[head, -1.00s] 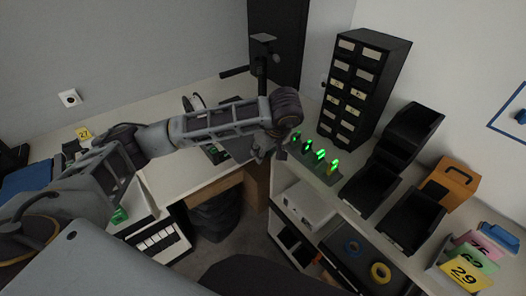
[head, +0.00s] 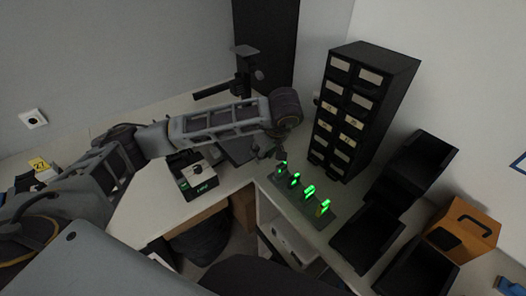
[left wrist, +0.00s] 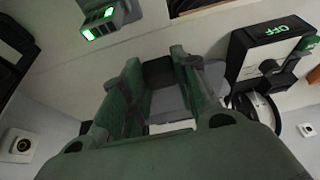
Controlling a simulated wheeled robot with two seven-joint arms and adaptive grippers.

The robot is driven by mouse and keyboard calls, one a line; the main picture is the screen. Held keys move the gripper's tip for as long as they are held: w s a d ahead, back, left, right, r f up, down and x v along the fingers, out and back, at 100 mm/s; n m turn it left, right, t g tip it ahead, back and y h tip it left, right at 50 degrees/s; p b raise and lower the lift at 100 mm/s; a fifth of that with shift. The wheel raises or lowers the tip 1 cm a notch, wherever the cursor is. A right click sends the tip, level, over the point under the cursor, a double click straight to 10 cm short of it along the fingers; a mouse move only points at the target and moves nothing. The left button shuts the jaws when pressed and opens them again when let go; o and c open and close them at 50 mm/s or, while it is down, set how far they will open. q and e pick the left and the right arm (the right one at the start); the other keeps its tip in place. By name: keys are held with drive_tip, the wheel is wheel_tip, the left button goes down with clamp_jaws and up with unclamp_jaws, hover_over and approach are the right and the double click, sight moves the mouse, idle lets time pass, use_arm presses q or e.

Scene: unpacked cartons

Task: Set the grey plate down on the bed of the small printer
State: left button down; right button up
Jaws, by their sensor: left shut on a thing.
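My left gripper (head: 281,150) hangs at the end of the arm over the bench corner, beyond the rack with green lights. In the left wrist view its two green-tinted fingers (left wrist: 160,95) are closed on a flat grey piece, which I take as the grey plate (left wrist: 172,103). In the head view the held plate is not clear. A dark stand with a post and sideways bar (head: 244,75), likely the small printer, rises behind my arm. A dark grey flat surface (head: 243,151) shows below the arm; I cannot tell if it is the bed. My right gripper is out of view.
A black-and-white box with a green display (head: 198,180) stands left of the gripper. The rack with green lights (head: 318,213) is close on the right. A tall black drawer cabinet (head: 362,105), black bins (head: 368,238) and an orange case (head: 463,229) stand further right.

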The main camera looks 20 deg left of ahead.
sight(250, 144)
use_arm(q)
drive_tip(key=shift+w, duration=0.25)
drive_tip(key=shift+s+r, duration=0.1)
idle(0.3)
drive_tip(key=shift+w+a+f, duration=0.15)
drive_tip(key=shift+w+a, duration=0.35)
drive_tip(key=shift+a, duration=0.35)
drive_tip(key=shift+w+a+f, duration=0.2)
drive_tip(key=shift+w+a, duration=0.3)
drive_tip(key=shift+a, duration=0.3)
drive_tip(key=shift+w+a+f, duration=0.15)
drive_tip(key=shift+w+a, duration=0.35)
drive_tip(key=shift+a, duration=0.35)
drive_tip(key=shift+w+a+b, duration=0.5)
drive_tip(key=shift+a+b, duration=0.1)
drive_tip(key=shift+a, duration=0.2)
drive_tip(key=shift+f+b, duration=0.8)
drive_tip(key=shift+f, duration=0.3)
drive_tip(key=c, duration=1)
unclamp_jaws()
drive_tip(key=shift+r, duration=0.1)
drive_tip(key=shift+r+p, duration=0.7)
drive_tip(key=shift+r, duration=0.8)
